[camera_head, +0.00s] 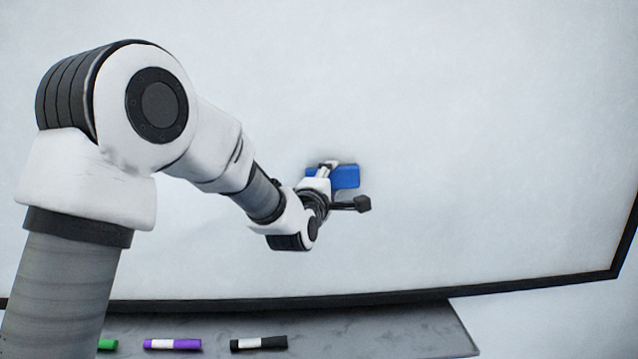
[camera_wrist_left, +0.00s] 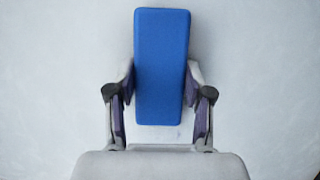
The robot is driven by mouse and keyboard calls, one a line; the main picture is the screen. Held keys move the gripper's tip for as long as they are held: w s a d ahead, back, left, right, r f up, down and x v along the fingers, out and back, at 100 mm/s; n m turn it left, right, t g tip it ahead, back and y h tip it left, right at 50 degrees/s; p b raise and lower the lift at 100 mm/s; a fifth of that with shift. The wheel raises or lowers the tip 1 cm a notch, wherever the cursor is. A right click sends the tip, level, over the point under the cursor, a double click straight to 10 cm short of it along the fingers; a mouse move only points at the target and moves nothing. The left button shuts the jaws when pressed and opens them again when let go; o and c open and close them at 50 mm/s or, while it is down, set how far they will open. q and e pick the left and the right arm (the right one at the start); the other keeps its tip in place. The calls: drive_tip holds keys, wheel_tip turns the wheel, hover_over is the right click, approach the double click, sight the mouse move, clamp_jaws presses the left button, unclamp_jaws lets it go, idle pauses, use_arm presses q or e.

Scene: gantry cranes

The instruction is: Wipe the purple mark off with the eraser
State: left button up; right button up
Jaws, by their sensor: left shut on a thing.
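My left gripper (camera_head: 326,172) is shut on a blue eraser (camera_head: 346,177) and holds it at the whiteboard (camera_head: 480,120). In the left wrist view the eraser (camera_wrist_left: 161,65) stands lengthwise between the two fingers (camera_wrist_left: 160,105). It looks close to or against the board, but I cannot tell for sure whether it touches. No purple mark shows on the visible part of the board; the area behind the eraser and my arm is hidden. My right gripper is not in view.
A grey tray (camera_head: 400,331) runs below the board's black lower frame (camera_head: 400,297). On it lie a green marker (camera_head: 107,344), a purple marker (camera_head: 172,344) and a black marker (camera_head: 259,343). The board around the eraser is clear.

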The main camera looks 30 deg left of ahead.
use_arm(q)
drive_tip(key=s+d+b, duration=0.2)
drive_tip(key=s+d, duration=0.1)
drive_tip(key=s, duration=0.2)
drive_tip(key=shift+b, duration=0.4)
drive_tip(key=shift+s, duration=0.15)
drive_tip(key=shift+s+d+b, duration=0.25)
drive_tip(key=shift+s+d, duration=0.15)
drive_tip(key=shift+s, duration=0.2)
drive_tip(key=shift+s+d+b, duration=0.25)
drive_tip(key=shift+s+d, duration=0.15)
drive_tip(key=shift+s, duration=0.2)
drive_tip(key=shift+a, duration=0.1)
